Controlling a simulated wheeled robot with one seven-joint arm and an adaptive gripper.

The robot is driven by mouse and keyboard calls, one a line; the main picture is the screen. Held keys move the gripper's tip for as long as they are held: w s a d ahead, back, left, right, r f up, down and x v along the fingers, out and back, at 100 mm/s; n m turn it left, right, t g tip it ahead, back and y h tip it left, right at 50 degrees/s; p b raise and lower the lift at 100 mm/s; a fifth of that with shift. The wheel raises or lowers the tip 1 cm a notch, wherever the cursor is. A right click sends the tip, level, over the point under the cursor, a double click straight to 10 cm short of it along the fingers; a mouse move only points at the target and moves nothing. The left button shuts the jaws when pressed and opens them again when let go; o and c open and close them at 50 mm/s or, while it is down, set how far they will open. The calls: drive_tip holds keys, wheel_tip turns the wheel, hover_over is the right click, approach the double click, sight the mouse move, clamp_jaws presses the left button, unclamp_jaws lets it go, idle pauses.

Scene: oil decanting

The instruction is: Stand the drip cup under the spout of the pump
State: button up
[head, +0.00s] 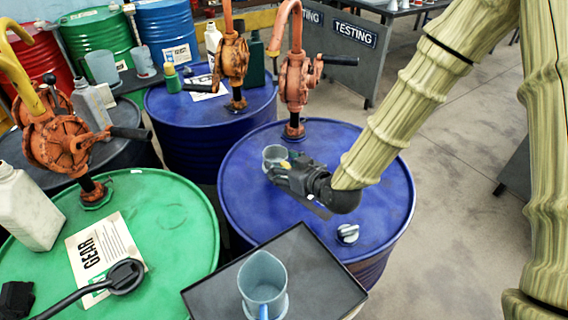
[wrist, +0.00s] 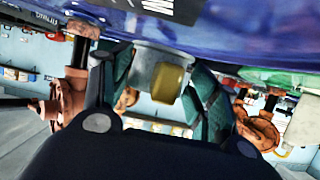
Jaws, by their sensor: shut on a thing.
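A small grey drip cup (head: 273,153) is upright at the blue drum's top, left of the middle. My gripper (head: 281,167) is shut on it from the right front. In the wrist view, the grey cup (wrist: 146,64) sits between the two dark fingers of my gripper (wrist: 152,80), with a yellow part (wrist: 168,83) facing the camera. An orange rotary pump (head: 297,80) stands on the same drum behind the cup. I cannot tell if the cup touches the drum.
The blue drum top (head: 378,188) is mostly clear, with a grey cap (head: 347,233) at front. A dark tray (head: 325,292) holding a blue jug (head: 263,280) is nearer. A green drum (head: 185,225) is left; another blue drum (head: 190,130) with a pump (head: 233,62) is behind.

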sight(288, 159)
drive_tip(key=w, duration=0.3)
drive_tip(key=shift+w+a+f+p, duration=0.1)
drive_tip(key=shift+w+f+p, duration=0.1)
drive_tip(key=shift+w+p, duration=0.2)
drive_tip(key=shift+f+p, duration=0.55)
drive_tip(key=shift+f, duration=1.2)
drive_tip(key=shift+f, duration=0.2)
drive_tip(key=o, duration=1.4)
drive_tip(key=shift+c, duration=0.2)
drive_tip(key=shift+r, duration=0.15)
